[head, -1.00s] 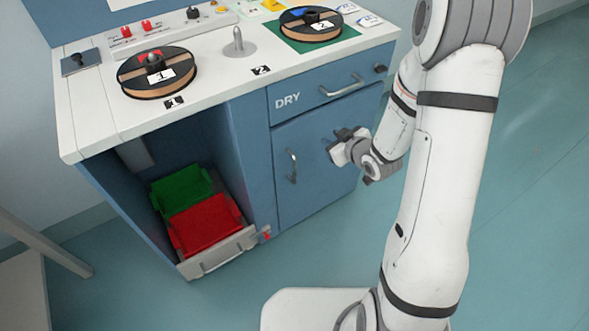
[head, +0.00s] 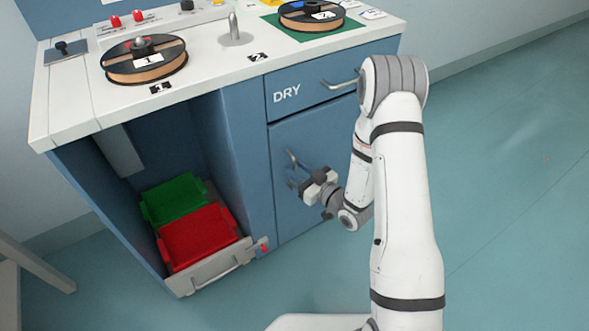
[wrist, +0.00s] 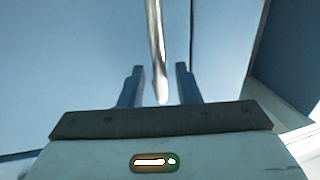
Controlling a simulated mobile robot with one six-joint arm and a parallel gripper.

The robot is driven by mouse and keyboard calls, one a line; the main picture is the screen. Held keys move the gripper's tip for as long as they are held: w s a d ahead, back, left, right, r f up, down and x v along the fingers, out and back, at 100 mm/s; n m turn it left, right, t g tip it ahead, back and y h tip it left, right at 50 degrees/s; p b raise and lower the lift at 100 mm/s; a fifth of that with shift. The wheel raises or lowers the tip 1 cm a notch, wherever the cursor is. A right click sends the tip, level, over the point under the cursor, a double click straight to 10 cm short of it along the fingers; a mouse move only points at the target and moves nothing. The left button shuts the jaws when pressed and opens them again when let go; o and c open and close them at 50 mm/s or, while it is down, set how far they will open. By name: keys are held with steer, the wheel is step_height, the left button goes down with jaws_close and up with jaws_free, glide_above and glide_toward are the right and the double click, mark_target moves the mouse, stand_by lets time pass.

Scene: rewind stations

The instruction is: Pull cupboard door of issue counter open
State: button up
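The issue counter's blue cupboard door (head: 325,135) is shut, below the drawer marked DRY. Its upright metal handle (head: 291,160) is near the door's left edge, partly hidden by my gripper in the head view. My gripper (head: 298,176) is at the handle, fingers pointing at the door. In the wrist view my gripper (wrist: 159,72) is open, and the handle (wrist: 155,40) shows between its two fingers with a gap on each side. I cannot tell how deep the handle sits between them.
The drawer (head: 312,92) above is shut, its handle sticking out near my arm. Left of the door is an open bay with a green bin (head: 172,200) and a red bin (head: 198,238). Two reels, one of them reel 1 (head: 143,62), lie on the top. Floor to the right is clear.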

steer(key=shift+w+a, duration=0.5)
jaws_close()
